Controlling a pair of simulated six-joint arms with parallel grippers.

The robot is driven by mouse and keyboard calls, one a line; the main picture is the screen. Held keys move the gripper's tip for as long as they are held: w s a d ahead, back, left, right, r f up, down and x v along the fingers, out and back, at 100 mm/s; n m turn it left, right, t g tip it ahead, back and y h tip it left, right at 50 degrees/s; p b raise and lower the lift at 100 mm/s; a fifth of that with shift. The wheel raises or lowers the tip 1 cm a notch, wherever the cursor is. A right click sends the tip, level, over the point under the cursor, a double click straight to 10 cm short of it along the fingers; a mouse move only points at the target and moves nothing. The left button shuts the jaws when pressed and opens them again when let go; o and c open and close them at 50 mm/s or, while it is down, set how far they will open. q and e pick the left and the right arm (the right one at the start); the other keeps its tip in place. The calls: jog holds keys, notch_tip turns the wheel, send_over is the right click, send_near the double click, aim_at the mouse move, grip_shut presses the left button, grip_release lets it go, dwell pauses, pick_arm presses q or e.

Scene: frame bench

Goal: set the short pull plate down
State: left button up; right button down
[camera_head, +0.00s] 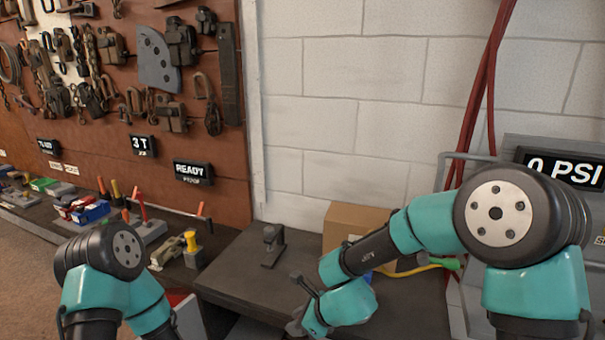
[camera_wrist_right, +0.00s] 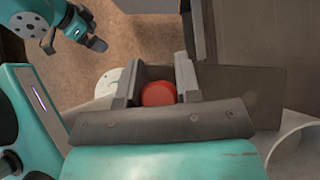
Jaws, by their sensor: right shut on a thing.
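My right gripper (camera_wrist_right: 158,82) has its two grey fingers around something in the right wrist view. A dark grey flat plate (camera_wrist_right: 255,92), which I take for the short pull plate, runs out to the right behind the fingers. A round red part (camera_wrist_right: 158,94) shows between the fingers; I cannot tell what it belongs to. In the head view the right gripper (camera_head: 298,326) is at the bottom edge, beside the bench front, with its tips and load hidden. My left gripper (camera_wrist_right: 84,30) shows small at the upper left of the wrist view, its jaws unclear.
The dark bench (camera_head: 225,270) has free room at its left and middle. A small dark metal fixture (camera_head: 271,245) stands on it. A cardboard box (camera_head: 350,222) and a yellow hose (camera_head: 420,268) lie towards the back right. A pressure panel (camera_head: 560,168) stands at the right.

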jog(key=w, duration=0.6)
jog(key=shift+s+r, duration=0.1)
jog(key=shift+s, duration=3.2)
send_over(298, 300)
jog(key=shift+s+f, duration=0.45)
jog(key=shift+f, duration=0.25)
jog(key=f, duration=0.3)
jog(key=shift+w+f, duration=0.25)
jog(key=shift+w, duration=0.15)
jog(key=shift+v, duration=2.7)
jog(key=shift+w+a, duration=0.1)
